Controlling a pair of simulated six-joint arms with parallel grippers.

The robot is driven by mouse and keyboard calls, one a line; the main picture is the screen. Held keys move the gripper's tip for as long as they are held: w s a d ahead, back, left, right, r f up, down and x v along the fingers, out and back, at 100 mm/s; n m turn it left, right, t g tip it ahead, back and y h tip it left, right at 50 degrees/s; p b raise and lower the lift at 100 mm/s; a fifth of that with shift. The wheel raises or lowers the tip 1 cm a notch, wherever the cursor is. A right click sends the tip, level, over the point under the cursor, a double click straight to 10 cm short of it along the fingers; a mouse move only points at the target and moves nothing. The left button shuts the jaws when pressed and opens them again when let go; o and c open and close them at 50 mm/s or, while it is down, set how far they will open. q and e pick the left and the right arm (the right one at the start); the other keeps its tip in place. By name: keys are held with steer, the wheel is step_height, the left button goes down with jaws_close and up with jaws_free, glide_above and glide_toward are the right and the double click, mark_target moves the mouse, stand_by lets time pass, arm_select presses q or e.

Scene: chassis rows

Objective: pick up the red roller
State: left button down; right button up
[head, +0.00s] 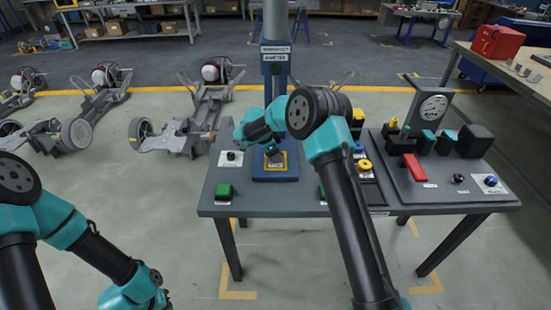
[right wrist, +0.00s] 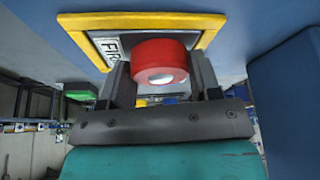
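The red roller (right wrist: 162,66) shows in the right wrist view, its round end with a pale ring and dark hole facing the camera. My right gripper (right wrist: 161,82) has a finger on each side of it, and both fingers appear flush against its sides. The roller is in front of a yellow-framed labelled opening (right wrist: 190,20) in a blue block. In the head view my right gripper (head: 273,153) points down at that blue stand at the back of the bench; the roller cannot be made out there. My left arm is at lower left, its fingers out of the picture.
At right is a board with a dial gauge (head: 432,108) and a red block (head: 413,168). Wheeled chassis (head: 205,95) stand on the floor at left.

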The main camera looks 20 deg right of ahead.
steer(key=c, duration=0.5)
steer(key=shift+r, duration=0.15)
steer(key=shift+r, duration=1.5)
steer(key=shift+s+a+r, duration=0.1)
steer(key=shift+s+r, duration=0.1)
steer(key=shift+s, duration=0.1)
steer(key=s+a, duration=0.1)
steer(key=s, duration=0.4)
steer(key=s+a+r, duration=0.1)
steer(key=s+a, duration=0.1)
steer(key=s, duration=0.2)
steer(key=s+a, duration=0.2)
steer(key=s, duration=0.3)
steer(key=shift+s+r, duration=0.2)
steer(key=shift+s, duration=0.1)
steer(key=shift+r, duration=1.45)
